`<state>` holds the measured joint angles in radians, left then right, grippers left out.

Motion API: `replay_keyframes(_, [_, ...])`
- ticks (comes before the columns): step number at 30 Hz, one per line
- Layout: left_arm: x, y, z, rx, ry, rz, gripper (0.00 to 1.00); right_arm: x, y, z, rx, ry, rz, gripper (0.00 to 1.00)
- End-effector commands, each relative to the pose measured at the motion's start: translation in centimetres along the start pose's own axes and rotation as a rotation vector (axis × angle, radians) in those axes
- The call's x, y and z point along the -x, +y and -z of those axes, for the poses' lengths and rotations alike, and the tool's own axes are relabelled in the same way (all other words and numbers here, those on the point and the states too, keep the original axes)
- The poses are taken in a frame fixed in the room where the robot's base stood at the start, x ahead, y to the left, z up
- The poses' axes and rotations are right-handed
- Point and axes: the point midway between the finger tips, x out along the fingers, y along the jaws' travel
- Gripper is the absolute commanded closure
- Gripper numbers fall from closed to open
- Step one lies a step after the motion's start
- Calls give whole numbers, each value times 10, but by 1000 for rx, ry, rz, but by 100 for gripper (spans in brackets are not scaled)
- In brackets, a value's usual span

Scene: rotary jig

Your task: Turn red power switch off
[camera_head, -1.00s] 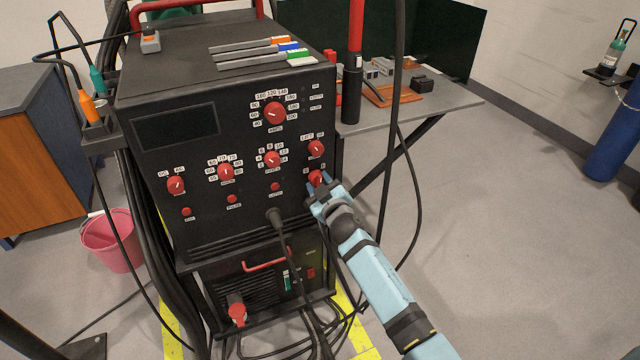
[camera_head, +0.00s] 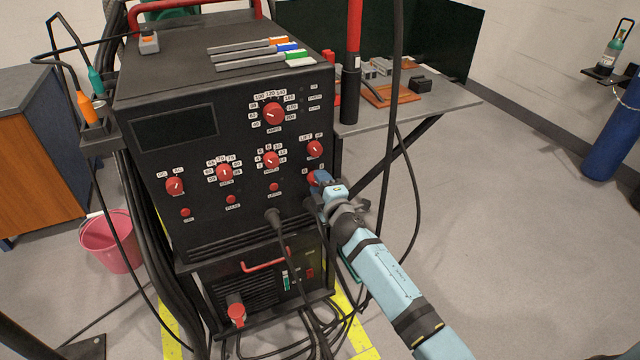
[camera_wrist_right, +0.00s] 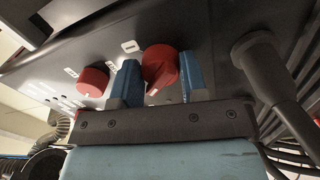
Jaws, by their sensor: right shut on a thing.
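The red power switch (camera_head: 312,178) is a red knob at the lower right of the black machine's front panel (camera_head: 240,232). In the head view it is mostly hidden behind my right gripper (camera_head: 318,185). In the right wrist view the red knob (camera_wrist_right: 160,66) sits between the two blue fingers of the right gripper (camera_wrist_right: 159,80), with a pale pointer mark on its face. The gripper is shut on the knob. My left gripper is not in view.
Another red knob (camera_head: 315,149) sits just above the switch. A black cable plug (camera_head: 273,216) sticks out of the panel to the left of my gripper. A black cable (camera_head: 397,90) hangs to the right. A grey worktable (camera_head: 440,105) stands behind.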

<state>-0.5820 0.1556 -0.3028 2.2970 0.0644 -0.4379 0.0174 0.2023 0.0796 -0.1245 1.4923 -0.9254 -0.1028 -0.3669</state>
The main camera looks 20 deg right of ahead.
Motion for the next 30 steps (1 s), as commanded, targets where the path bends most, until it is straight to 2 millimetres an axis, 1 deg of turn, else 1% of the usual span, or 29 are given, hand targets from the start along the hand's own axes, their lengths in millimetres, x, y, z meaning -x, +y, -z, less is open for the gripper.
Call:
replay_keyframes(1, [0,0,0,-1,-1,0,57,-1,2,0,19,1,-3,83])
replay_keyframes(8, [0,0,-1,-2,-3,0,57,-1,3,-1,77,4,-3,83])
replay_keyframes(22, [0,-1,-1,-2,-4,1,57,-1,3,-1,89,4,-4,83])
replay_keyframes(23, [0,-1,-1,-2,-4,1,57,-1,3,-1,89,4,-4,55])
replay_keyframes(24, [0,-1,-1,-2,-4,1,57,-1,3,-1,88,4,-4,46])
replay_keyframes(25, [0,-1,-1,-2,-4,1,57,-1,3,-1,88,4,-3,39])
replay_keyframes(26, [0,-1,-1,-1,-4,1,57,-1,3,-1,88,4,-3,34])
replay_keyframes(30, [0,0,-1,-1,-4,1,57,-1,2,0,87,5,-2,34])
